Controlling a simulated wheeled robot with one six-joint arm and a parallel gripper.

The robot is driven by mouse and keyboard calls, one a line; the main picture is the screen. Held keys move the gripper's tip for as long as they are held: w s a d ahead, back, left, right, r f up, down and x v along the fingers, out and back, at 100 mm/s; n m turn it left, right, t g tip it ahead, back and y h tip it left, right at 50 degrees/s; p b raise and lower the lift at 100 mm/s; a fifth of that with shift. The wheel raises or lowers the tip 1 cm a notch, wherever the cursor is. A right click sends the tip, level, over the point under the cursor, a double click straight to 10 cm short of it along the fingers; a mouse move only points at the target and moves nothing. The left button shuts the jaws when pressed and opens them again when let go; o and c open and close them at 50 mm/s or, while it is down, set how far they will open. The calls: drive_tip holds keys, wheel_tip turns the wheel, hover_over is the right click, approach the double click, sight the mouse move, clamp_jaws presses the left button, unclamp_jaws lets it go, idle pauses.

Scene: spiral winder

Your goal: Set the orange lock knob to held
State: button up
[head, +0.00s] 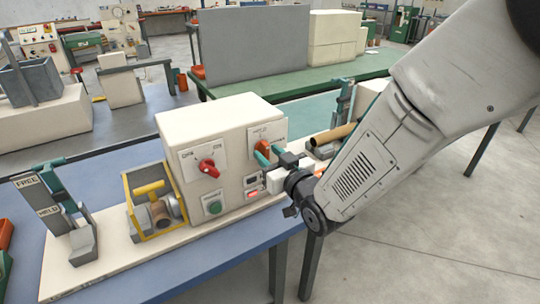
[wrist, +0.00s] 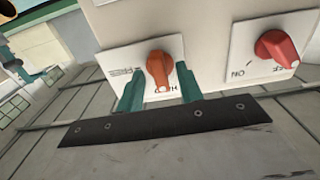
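The orange lock knob (wrist: 158,70) sits on a white label plate on the cream control box (head: 207,120). In the wrist view the plate's lettering is upside down. The knob's white-tipped end points down in that view, by the word HELD; the other word, at the left, looks like FREE. My gripper (wrist: 159,82) has its teal fingers on either side of the knob, with a gap showing on each side. In the head view my gripper (head: 268,152) reaches the box face from the right and partly hides the knob (head: 262,145).
A red knob (head: 207,167) is on the same box, left of the orange one, with a green button (head: 214,207) below. A yellow-framed guard (head: 153,195) and a stand marked FREE and HELD (head: 52,205) are at the left. A brown tube (head: 332,134) lies behind my gripper.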

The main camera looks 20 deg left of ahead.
drive_tip(key=shift+s+d, duration=0.1)
drive_tip(key=v, duration=0.7)
drive_tip(key=shift+s+d, duration=0.15)
drive_tip(key=shift+s, duration=0.05)
